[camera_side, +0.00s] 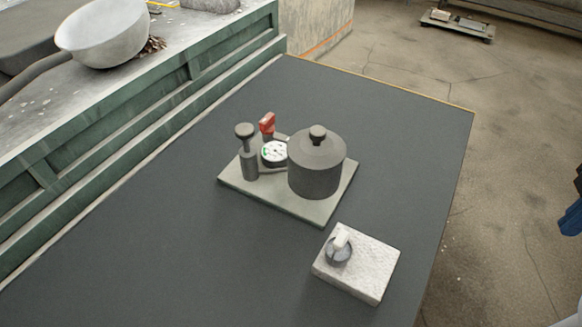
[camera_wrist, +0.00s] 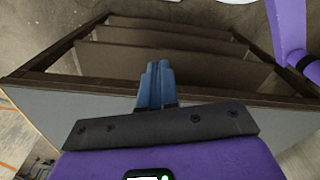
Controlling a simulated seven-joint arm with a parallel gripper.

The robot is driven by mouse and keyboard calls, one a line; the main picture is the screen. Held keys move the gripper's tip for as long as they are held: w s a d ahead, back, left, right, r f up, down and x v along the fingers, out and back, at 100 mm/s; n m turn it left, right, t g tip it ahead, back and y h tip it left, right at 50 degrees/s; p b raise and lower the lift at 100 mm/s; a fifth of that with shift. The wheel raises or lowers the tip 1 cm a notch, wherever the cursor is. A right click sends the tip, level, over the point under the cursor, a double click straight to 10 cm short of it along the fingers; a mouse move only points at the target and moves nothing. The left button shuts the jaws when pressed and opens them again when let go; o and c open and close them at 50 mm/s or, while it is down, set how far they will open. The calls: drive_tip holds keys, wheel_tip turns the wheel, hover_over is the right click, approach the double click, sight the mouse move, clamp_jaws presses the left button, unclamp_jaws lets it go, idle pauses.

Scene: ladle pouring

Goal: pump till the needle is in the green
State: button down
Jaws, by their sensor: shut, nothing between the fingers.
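The pump set stands on a pale base plate (camera_side: 290,205) on the dark table. A pump (camera_side: 247,155) with a dark knob on top is at the plate's left. Beside it is a round white gauge (camera_side: 274,152) with a green patch at its left edge; the needle is too small to read. A red lever (camera_side: 267,123) stands behind the gauge. A dark grey lidded tank (camera_side: 316,165) is at the right. My gripper (camera_wrist: 158,70) is shut and empty in the wrist view, away from the pump set. Its blue tip shows only at the side view's right edge.
A pale block (camera_side: 368,270) with a dark dial and white handle (camera_side: 340,245) sits in front of the plate. A green bench (camera_side: 150,110) with a large ladle (camera_side: 103,35) runs along the left. The dark table (camera_side: 150,260) is otherwise clear.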

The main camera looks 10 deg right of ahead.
idle(0.3)
wheel_tip(320, 180, up, 14)
drive_tip(key=m+t+y, duration=0.6)
drive_tip(key=m+y, duration=0.1)
drive_tip(key=m, duration=0.4)
hover_over(250, 129)
drive_tip(key=shift+f, duration=4.4)
drive_tip(key=shift+f, duration=0.15)
drive_tip(key=shift+f, duration=0.25)
